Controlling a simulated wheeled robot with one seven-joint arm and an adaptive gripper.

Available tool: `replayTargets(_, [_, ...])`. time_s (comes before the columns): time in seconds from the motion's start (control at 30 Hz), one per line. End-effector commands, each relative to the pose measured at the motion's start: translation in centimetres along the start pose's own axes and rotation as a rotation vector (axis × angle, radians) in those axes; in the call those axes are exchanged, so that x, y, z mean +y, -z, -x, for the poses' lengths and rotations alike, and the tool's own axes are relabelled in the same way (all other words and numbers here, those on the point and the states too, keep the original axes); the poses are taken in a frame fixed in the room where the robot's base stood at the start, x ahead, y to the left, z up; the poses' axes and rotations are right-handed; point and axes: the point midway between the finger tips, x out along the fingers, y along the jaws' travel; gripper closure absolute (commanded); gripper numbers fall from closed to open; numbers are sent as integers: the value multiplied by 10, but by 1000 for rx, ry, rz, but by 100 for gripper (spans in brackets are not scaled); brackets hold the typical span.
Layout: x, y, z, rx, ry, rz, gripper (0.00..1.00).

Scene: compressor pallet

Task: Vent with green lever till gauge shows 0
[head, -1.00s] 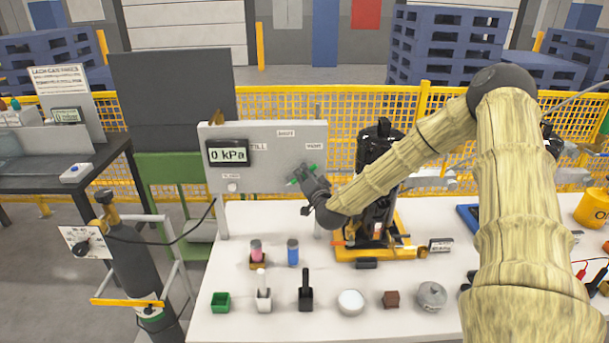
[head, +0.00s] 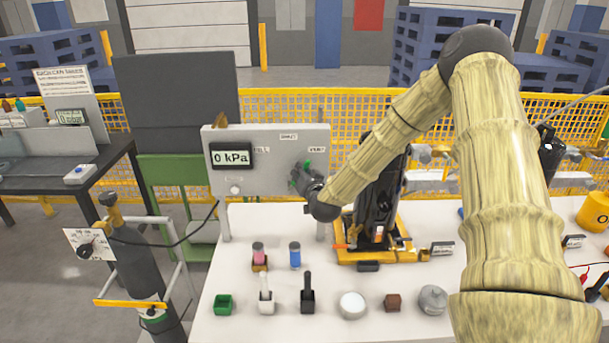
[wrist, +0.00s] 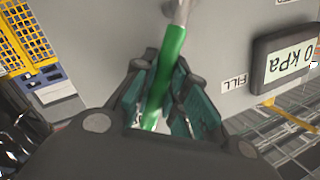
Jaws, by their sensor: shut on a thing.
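The gauge (head: 232,157) on the grey panel (head: 275,178) reads 0 kPa. The same gauge (wrist: 291,58) shows upside down at the right of the wrist view. The green lever (wrist: 167,70) runs between the fingers of my gripper (wrist: 158,100), which is shut on it. In the head view my gripper (head: 302,177) is at the right part of the panel, below the VENT label (head: 316,149). Only small green bits show there, and the arm and fingers hide most of the lever.
A black pump-like unit (head: 378,195) on a yellow base stands right of my gripper, close behind the forearm. A gas cylinder (head: 137,262) stands left of the table.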

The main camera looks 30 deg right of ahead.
Motion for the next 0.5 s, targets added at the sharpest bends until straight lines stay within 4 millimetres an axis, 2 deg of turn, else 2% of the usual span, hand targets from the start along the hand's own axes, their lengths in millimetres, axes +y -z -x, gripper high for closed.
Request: replayTargets(0.5, [-25,-4,-6,-67,-77,329,100])
